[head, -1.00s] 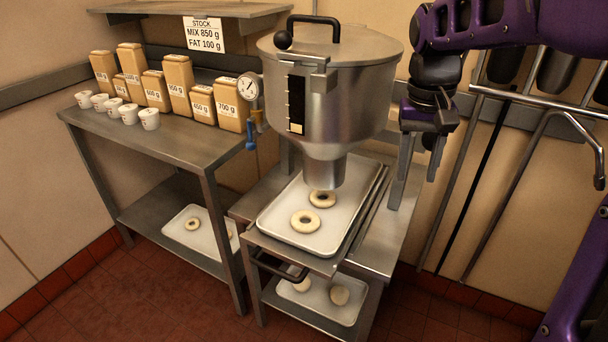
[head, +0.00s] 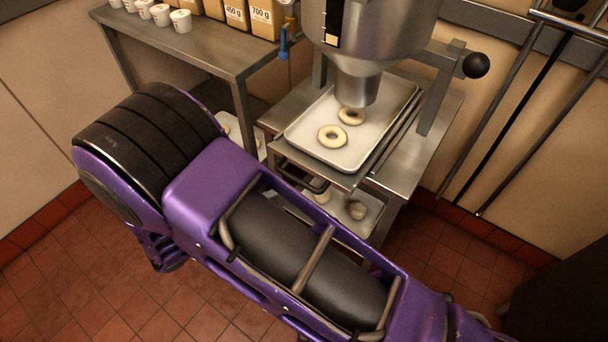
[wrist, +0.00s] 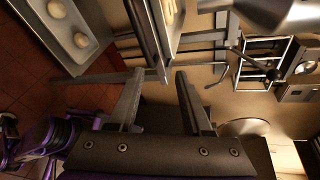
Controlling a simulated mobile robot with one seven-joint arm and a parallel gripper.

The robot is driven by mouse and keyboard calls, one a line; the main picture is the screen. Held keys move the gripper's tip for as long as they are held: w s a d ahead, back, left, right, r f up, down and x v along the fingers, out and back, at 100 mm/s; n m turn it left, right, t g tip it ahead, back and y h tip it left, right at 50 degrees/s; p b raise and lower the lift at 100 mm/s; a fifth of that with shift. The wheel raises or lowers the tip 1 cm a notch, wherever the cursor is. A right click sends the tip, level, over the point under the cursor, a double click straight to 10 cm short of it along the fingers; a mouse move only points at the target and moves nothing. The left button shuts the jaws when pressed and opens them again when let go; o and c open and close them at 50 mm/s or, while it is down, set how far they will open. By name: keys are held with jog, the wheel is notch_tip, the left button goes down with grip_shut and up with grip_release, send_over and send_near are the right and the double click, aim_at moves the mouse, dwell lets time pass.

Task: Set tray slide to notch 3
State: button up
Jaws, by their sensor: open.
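The tray (head: 307,138) is pale and holds two dough rings (head: 332,136). It lies on the metal slide under the hopper spout (head: 357,85). A dark handle (head: 302,177) shows at the front of the slide, partly covered by my arm. My gripper (wrist: 158,88) shows in the wrist view, with its two fingers apart and nothing between them. The long side of the tray (wrist: 178,30) and a metal rail pass just beyond the fingertips. My gripper is hidden in the head view. I cannot make out the notches or which one the slide is at.
A lower tray (head: 372,222) with dough pieces sits on the shelf beneath. A black knob (head: 476,66) is on the machine's right side. A side table (head: 178,50) with cups and labelled bags stands at the left. Rods (head: 512,105) hang along the right wall.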

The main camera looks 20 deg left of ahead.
aim_at(296, 177)
jog(key=s+a+f+n+t+y, duration=0.2)
jog(key=s+f+n+y, duration=0.15)
jog(key=n, duration=0.25)
jog(key=shift+h, duration=0.35)
jog(key=x, duration=1.6)
jog(key=shift+w+r, duration=0.35)
grip_shut()
